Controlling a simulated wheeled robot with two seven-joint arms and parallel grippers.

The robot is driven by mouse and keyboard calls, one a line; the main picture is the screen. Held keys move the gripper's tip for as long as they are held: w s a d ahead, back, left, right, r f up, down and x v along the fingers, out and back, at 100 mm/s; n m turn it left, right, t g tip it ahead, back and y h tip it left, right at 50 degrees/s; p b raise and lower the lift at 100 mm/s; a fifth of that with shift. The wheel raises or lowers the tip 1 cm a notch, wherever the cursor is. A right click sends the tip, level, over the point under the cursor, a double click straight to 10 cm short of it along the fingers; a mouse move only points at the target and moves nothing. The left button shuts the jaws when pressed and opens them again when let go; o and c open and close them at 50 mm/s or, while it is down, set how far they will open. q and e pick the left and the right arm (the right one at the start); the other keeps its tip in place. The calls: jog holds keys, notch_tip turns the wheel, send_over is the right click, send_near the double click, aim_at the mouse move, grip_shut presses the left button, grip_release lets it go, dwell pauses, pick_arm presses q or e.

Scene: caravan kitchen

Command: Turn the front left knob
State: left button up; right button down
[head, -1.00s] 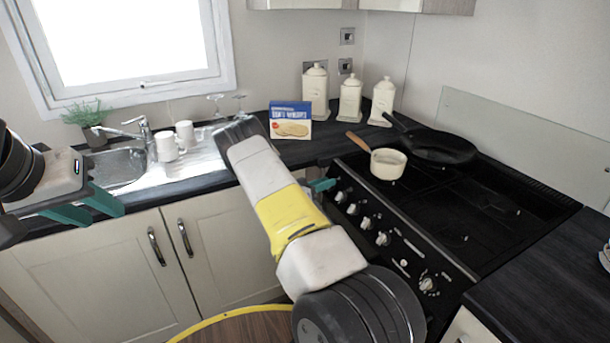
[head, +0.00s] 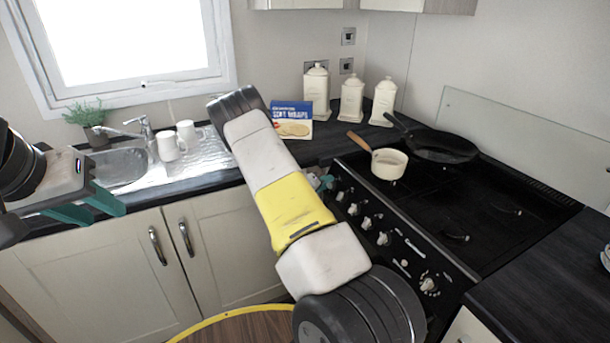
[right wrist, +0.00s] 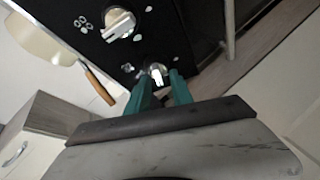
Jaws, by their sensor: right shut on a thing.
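The black stove (head: 470,215) stands on the right, with a row of white and silver knobs along its front panel. A knob at the left end (head: 340,196) shows beside my right gripper (head: 326,182), which my right arm mostly hides in the head view. In the right wrist view, the teal fingers of my right gripper (right wrist: 160,82) are closed around a small knob (right wrist: 157,70). A larger-looking knob (right wrist: 118,24) is further along the panel. My left gripper (head: 104,214) is open and empty in front of the sink counter.
A cream saucepan (head: 388,164) with a wooden handle and a black frying pan (head: 440,146) stand on the hob. A blue box (head: 291,120) and cream canisters (head: 351,98) are behind. Two white mugs (head: 172,147) stand by the sink (head: 122,166).

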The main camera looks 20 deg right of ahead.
jog(key=shift+f+n+y, duration=0.15)
jog(key=shift+n+y, duration=0.45)
jog(key=shift+n, duration=0.8)
jog(key=c, duration=1.2)
grip_release()
jog(key=shift+v, duration=3.95)
jog(key=shift+w, duration=0.1)
